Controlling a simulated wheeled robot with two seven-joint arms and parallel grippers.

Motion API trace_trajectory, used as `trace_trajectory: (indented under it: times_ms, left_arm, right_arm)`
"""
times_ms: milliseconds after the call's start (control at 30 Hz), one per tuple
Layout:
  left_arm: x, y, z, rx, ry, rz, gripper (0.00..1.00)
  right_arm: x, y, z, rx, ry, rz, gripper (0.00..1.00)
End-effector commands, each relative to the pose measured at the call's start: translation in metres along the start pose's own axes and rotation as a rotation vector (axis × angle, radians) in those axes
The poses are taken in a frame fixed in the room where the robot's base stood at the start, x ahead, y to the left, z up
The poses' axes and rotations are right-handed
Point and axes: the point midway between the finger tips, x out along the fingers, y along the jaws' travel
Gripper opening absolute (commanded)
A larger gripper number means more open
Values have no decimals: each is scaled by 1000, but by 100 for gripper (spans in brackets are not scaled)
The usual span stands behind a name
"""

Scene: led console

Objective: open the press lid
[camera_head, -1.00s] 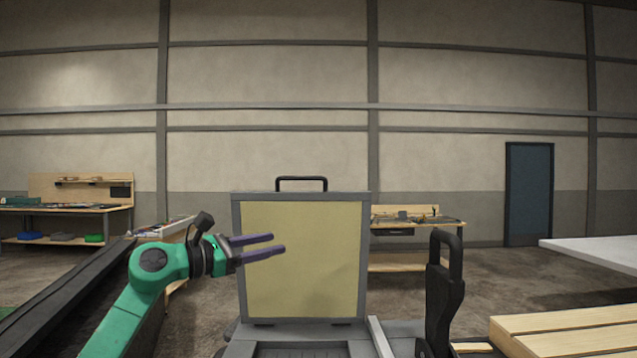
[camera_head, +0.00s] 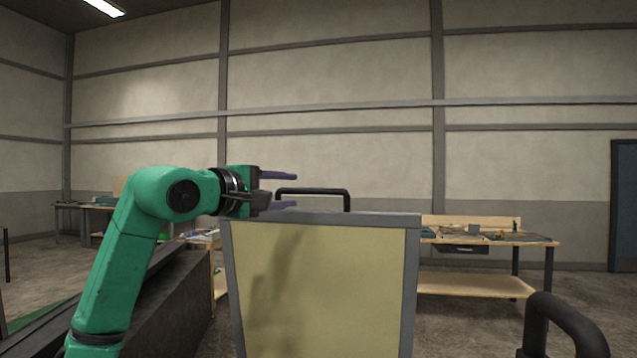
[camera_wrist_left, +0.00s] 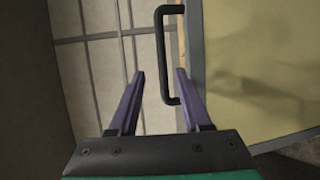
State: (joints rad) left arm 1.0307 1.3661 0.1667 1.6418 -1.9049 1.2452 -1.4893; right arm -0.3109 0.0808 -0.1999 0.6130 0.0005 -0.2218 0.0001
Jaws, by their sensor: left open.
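The press lid (camera_head: 325,290) stands upright in the head view, a grey frame around a yellowish panel. Its black handle (camera_head: 313,191) rises from the top edge. My left gripper (camera_head: 294,190) is open and empty at the lid's upper left, with its purple fingers pointing right toward the handle's left end. In the left wrist view, the handle (camera_wrist_left: 160,55) shows ahead, its near end in line with the gap between the open fingers (camera_wrist_left: 158,78). The lid panel (camera_wrist_left: 262,65) is on the right there. The handle is not gripped. My right gripper is not in view.
A dark upright bar handle (camera_head: 565,325) stands at the lower right. A workbench (camera_head: 480,240) with items is behind the lid on the right. A dark long structure (camera_head: 175,300) runs along the left. Free air lies above the lid.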

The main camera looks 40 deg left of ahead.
Motion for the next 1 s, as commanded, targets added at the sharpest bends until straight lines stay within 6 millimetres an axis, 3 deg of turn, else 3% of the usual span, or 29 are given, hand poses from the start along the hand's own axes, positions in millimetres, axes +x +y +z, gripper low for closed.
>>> trace_trajectory:
  times_ms: [33,300,433,667,700,800,833,1000]
  left_arm:
    - [15,6,2,-5,-6,-5,48]
    - [80,6,1,-6,-5,-2,48]
    - [94,2,2,-4,-4,-1,48]
    - [96,-1,1,-2,-2,-2,48]
    - [96,-1,1,-2,-2,-2,45]
    - [96,-1,1,-2,-2,-2,6]
    - [96,-1,1,-2,-2,-2,0]
    - [96,-1,1,-2,-2,-2,0]
  right_arm:
    - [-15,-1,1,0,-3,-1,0]
    - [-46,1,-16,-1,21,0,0]
    - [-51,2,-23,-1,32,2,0]
    - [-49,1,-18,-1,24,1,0]
    - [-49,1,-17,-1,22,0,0]
    - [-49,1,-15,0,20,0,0]
    - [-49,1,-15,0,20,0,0]
    - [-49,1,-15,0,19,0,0]
